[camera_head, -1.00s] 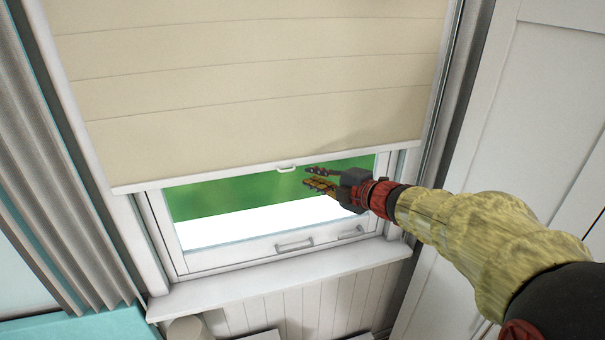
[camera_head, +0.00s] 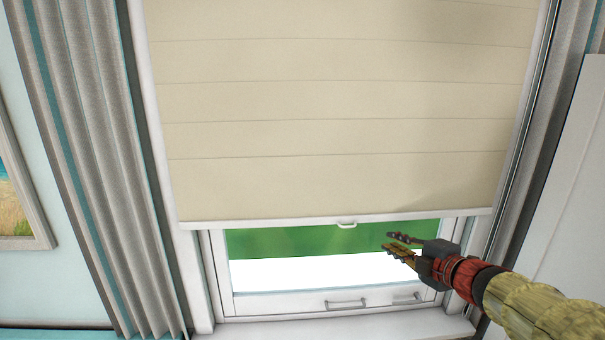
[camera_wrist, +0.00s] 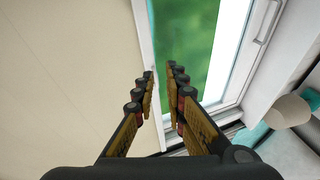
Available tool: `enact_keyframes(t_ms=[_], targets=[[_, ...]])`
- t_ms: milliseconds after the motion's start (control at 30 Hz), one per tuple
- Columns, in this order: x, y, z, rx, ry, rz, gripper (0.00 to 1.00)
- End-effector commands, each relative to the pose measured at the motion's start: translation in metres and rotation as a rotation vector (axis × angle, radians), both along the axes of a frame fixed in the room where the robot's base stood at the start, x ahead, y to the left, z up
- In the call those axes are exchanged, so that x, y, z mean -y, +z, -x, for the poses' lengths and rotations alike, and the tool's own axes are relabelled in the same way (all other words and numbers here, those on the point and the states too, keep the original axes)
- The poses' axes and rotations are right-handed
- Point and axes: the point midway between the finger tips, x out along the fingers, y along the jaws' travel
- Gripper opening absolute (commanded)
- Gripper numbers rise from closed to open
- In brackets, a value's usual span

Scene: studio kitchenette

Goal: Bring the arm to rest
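My gripper (camera_head: 393,245) is at the lower right of the head view, in front of the window and just below the blind's bottom bar. Its two fingers are apart with nothing between them. In the wrist view my gripper (camera_wrist: 162,95) also shows its fingers apart and empty. My arm (camera_head: 535,308) reaches in from the lower right corner, in the air.
A cream blind (camera_head: 340,110) covers most of the window, with a small white pull (camera_head: 347,225) on its bottom bar. The window frame has a handle (camera_head: 346,303). A sill (camera_head: 400,326) lies below, a grey curtain (camera_head: 100,150) left, a white panel (camera_head: 575,200) right.

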Motion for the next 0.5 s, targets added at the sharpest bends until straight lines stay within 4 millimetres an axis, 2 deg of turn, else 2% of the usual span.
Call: enact_keyframes(t_ms=[67,167,200,300,400,500], targets=[[0.031,-0.014,-0.003,-0.046,-0.145,-0.046,0.13],[0.08,-0.032,0.007,-0.115,-0.389,-0.14,0.13],[0.099,-0.037,0.016,-0.138,-0.489,-0.181,0.13],[0.13,-0.058,0.047,-0.201,-0.722,-0.296,0.13],[0.141,-0.087,0.087,-0.271,-0.932,-0.424,0.13],[0.133,-0.12,0.134,-0.358,-1.115,-0.562,0.13]])
